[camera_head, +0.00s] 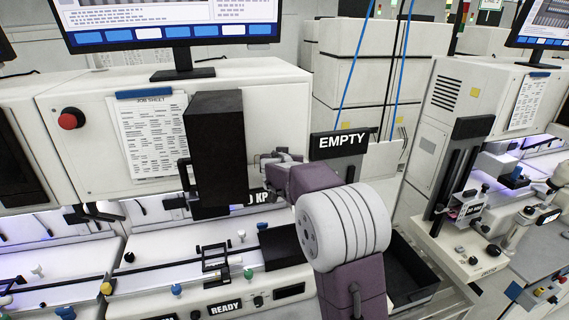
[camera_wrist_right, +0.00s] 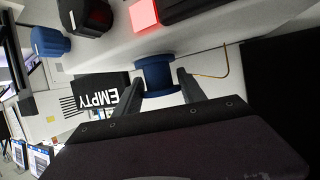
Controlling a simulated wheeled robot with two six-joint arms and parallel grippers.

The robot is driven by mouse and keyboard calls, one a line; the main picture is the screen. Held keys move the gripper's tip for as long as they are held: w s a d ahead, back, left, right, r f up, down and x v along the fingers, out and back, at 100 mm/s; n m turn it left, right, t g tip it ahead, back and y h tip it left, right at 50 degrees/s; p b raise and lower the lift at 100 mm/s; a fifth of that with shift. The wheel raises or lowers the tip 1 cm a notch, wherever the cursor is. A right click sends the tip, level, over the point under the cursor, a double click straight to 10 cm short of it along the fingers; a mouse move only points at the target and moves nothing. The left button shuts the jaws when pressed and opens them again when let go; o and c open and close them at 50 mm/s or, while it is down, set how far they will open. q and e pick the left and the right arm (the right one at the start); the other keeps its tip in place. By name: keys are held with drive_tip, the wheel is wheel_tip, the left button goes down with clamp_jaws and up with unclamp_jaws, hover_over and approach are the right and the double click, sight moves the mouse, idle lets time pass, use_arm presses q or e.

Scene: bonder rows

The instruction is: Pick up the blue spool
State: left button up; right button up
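The blue spool (camera_wrist_right: 158,75) shows in the right wrist view, near the middle, against a pale surface. A thin yellow strand runs from it to the right. My right gripper (camera_wrist_right: 161,83) has its two dark fingers apart, one on each side of the spool near its lower flange. Whether the fingers touch the spool I cannot tell. In the head view I cannot make out the spool; my purple and white right arm covers much of the middle, and the right gripper is mostly hidden beyond it. My left gripper is not in view.
A black EMPTY sign (camera_head: 341,144) stands behind my right arm; it also shows in the wrist view (camera_wrist_right: 92,97). A dark open bin (camera_head: 407,275) lies right of the arm. A tall black block (camera_head: 216,150) and a READY panel (camera_head: 225,308) are left.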

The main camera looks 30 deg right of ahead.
drive_tip(key=shift+w+d, duration=0.1)
drive_tip(key=c, duration=0.5)
